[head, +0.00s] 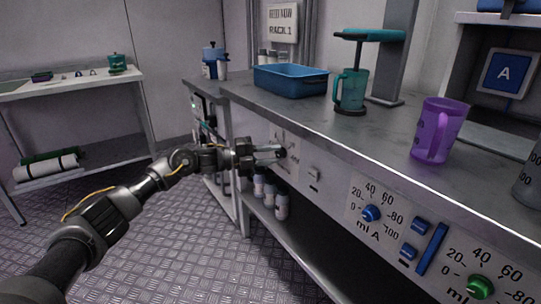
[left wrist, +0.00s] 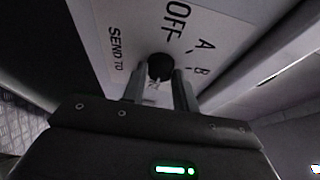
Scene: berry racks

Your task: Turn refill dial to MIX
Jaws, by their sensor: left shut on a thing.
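A small black dial (left wrist: 160,66) sits on a pale panel in the left wrist view. The panel reads SEND TO, with OFF, A and B around the dial. No MIX label can be read; a partial mark shows between the fingers. My left gripper (left wrist: 160,84) has its two fingers on either side of the dial and is shut on it. In the head view my left gripper (head: 276,153) reaches the front panel under the counter, where its fingers cover much of the dial. The dial's pointer direction cannot be made out. My right gripper is not in view.
The counter (head: 330,122) holds a blue tray (head: 290,80), a teal jug (head: 350,90) under a dispenser and a purple jug (head: 438,128). A blue knob (head: 371,213) and a green knob (head: 480,286) are further right. White bottles (head: 281,207) stand on the shelf below.

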